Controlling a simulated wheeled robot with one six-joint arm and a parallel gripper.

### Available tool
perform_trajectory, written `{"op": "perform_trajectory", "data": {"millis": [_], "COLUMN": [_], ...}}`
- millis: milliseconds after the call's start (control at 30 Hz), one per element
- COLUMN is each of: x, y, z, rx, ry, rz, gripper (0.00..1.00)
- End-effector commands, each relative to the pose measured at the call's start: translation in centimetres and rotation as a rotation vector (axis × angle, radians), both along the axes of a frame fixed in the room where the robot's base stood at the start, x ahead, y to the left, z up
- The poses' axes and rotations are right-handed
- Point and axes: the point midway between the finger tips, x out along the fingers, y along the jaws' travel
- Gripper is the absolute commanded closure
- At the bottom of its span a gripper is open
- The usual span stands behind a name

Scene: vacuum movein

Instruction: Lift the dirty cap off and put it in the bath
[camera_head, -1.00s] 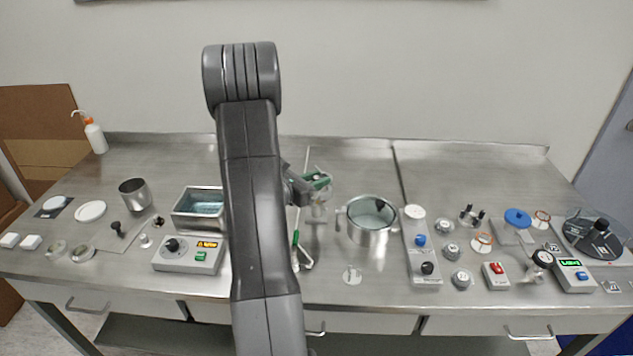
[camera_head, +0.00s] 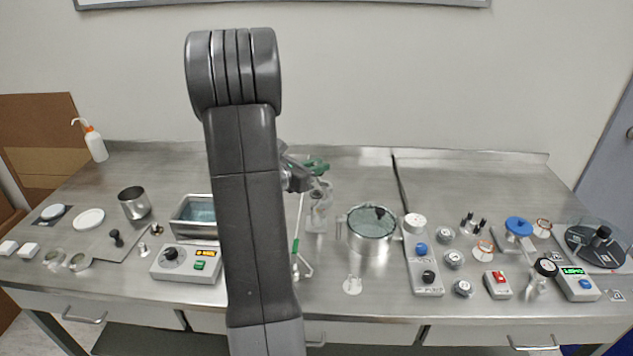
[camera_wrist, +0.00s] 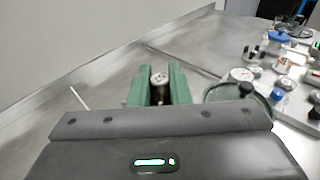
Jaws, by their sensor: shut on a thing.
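My gripper (camera_head: 317,167) with green fingers hangs over the middle of the bench, beside my arm. In the wrist view its green fingers (camera_wrist: 158,88) are shut on a small pale round piece with dark marks, which looks like the dirty cap (camera_wrist: 160,78). A clear glass-like vessel (camera_head: 318,215) shows below the gripper; whether the cap still touches it cannot be told. The bath (camera_head: 181,222) is a rectangular metal tank with bluish liquid, left of my arm. Its right side is partly hidden by my arm.
A round metal pot (camera_head: 369,240) with a clear lid stands right of the gripper. A control box (camera_head: 186,264) is in front of the bath. A thin rod stand (camera_head: 298,240) is close to my arm. A metal beaker (camera_head: 134,204) stands left of the bath.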

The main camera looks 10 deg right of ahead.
Motion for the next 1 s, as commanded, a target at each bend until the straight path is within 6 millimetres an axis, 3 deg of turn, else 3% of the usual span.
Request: {"op": "perform_trajectory", "data": {"millis": [300,1000], "x": [0.0,0.0], "y": [0.0,0.0], "z": [3.4,6.1], "rx": [-0.001,0.001], "ry": [-0.001,0.000], "rz": [0.001,0.001], "gripper": [1.00,1.00]}}
